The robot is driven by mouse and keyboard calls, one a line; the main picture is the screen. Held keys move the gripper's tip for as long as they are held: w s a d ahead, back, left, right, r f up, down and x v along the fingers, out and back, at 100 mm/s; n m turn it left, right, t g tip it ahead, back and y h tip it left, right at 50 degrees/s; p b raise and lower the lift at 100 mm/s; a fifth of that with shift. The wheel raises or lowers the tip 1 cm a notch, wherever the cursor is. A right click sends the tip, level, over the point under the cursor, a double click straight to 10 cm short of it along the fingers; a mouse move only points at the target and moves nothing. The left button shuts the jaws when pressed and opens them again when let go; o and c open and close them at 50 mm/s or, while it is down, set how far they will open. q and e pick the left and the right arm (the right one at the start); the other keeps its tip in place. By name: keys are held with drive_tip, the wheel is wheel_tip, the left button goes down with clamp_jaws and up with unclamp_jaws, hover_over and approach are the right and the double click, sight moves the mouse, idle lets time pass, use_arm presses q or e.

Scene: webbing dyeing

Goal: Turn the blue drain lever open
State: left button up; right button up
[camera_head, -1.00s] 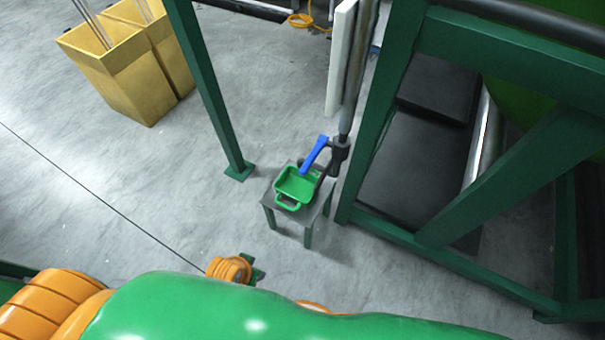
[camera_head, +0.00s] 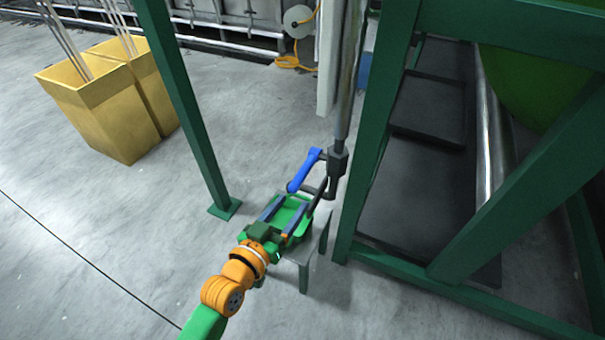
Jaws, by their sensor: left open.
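The blue drain lever (camera_head: 304,171) sticks out to the lower left from the dark valve (camera_head: 337,163) at the foot of a vertical grey pipe. My left gripper (camera_head: 290,204) reaches up from below with its fingers spread, just under the lever. It looks empty, and I cannot tell whether a finger touches the lever. A green tray (camera_head: 301,203) lies under the gripper, partly hidden by it. My right gripper is not in view.
The tray sits on a small grey stool (camera_head: 318,238). Green frame posts (camera_head: 184,110) stand on both sides. Yellow bins (camera_head: 105,115) stand at the back left. Open concrete floor lies to the left and in front.

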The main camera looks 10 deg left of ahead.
sight(312, 159)
use_arm(q)
drive_tip(key=shift+n+t, duration=0.3)
drive_tip(key=shift+t, duration=0.6)
drive_tip(key=w, duration=0.2)
drive_tip(key=w+d+r, duration=0.1)
drive_tip(key=w, duration=0.2)
drive_tip(key=w+d+r+b, duration=0.1)
drive_tip(key=w, duration=0.2)
drive_tip(key=shift+r, duration=0.15)
clamp_jaws()
